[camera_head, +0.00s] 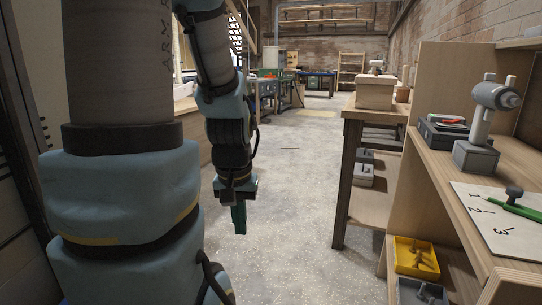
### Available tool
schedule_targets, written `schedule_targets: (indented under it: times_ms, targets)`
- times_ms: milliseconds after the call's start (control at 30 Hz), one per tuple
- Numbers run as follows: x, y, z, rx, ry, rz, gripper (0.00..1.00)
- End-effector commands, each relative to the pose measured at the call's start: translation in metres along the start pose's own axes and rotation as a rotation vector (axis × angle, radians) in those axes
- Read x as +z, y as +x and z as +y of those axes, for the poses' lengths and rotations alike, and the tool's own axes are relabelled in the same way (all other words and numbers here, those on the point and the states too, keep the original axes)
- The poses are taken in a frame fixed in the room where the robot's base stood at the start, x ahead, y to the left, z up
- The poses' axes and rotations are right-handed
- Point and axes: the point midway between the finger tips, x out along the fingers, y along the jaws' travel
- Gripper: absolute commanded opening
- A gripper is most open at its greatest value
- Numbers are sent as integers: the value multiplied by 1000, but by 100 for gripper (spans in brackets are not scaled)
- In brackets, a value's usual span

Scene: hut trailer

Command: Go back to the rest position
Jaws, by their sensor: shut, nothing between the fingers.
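My gripper (239,219) hangs from my arm left of the picture's middle and points down over the bare floor. Its green fingers are shut with nothing between them. It is apart from the benches and touches nothing. My large blue and grey arm links fill the left side and hide what is behind them.
A wooden workbench (450,162) on the right bears a grey clamp-like tool (484,130) and a numbered sheet (497,215) with a green tool on it. A yellow bin (416,257) sits on the lower shelf. The concrete floor (295,200) in the middle is clear.

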Motion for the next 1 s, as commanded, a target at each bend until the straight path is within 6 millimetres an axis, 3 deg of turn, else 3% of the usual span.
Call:
schedule_targets:
  times_ms: [33,400,600,1000]
  targets:
    - [-5,-33,0,0,0,0,0]
    - [-19,-135,0,0,0,0,0]
    - [-22,-158,1,0,0,0,0]
    - [-22,-160,1,0,0,0,0]
